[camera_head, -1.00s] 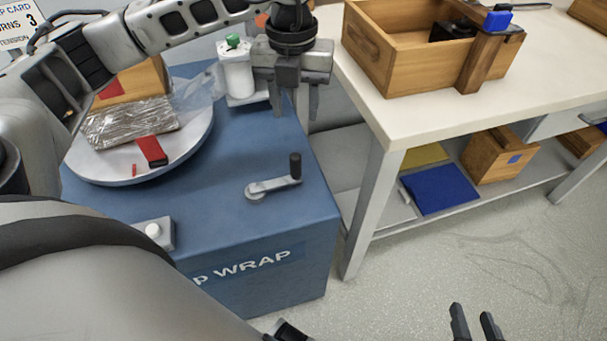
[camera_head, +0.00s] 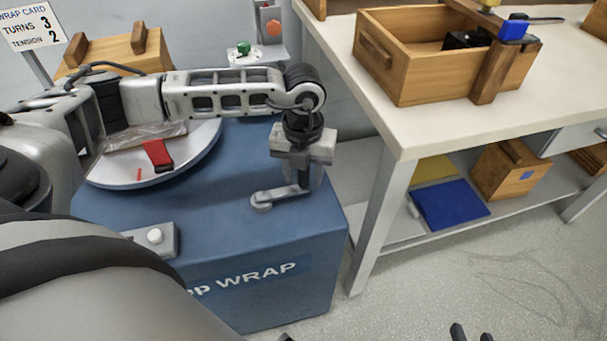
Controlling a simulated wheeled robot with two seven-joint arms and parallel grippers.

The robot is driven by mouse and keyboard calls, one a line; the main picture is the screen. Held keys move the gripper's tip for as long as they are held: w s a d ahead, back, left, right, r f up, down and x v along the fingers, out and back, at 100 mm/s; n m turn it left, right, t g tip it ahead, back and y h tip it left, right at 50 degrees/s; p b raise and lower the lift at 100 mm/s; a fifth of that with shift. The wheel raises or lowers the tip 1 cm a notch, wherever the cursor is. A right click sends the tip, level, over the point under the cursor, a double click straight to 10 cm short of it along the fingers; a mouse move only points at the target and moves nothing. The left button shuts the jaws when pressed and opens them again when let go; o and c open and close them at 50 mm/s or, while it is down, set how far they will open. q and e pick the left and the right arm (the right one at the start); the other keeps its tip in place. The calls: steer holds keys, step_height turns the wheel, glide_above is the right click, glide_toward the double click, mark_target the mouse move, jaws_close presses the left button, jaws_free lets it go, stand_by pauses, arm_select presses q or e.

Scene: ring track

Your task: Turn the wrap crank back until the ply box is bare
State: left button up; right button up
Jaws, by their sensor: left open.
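The wrap crank (camera_head: 278,196) lies on the blue wrap machine top, its lever pointing right from its hub. My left gripper (camera_head: 304,182) is over the crank's outer end, pointing down, open with its fingers around the place of the dark knob, which is mostly hidden. The ply box (camera_head: 110,52) stands on the round turntable (camera_head: 195,162), and my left arm crosses in front of it. Clear film (camera_head: 147,135) shows on its lower part below my arm. My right gripper (camera_head: 471,334) shows only as two separated fingertips at the bottom edge.
A red piece (camera_head: 158,154) sits at the turntable's front. A button box (camera_head: 155,237) is at the machine's front left. A white bench (camera_head: 425,125) with an open wooden box (camera_head: 400,75) stands close on the right. A card (camera_head: 33,27) reads turns 3, tension 2.

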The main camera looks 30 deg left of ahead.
arm_select(q)
steer(key=shift+f, duration=0.25)
jaws_close()
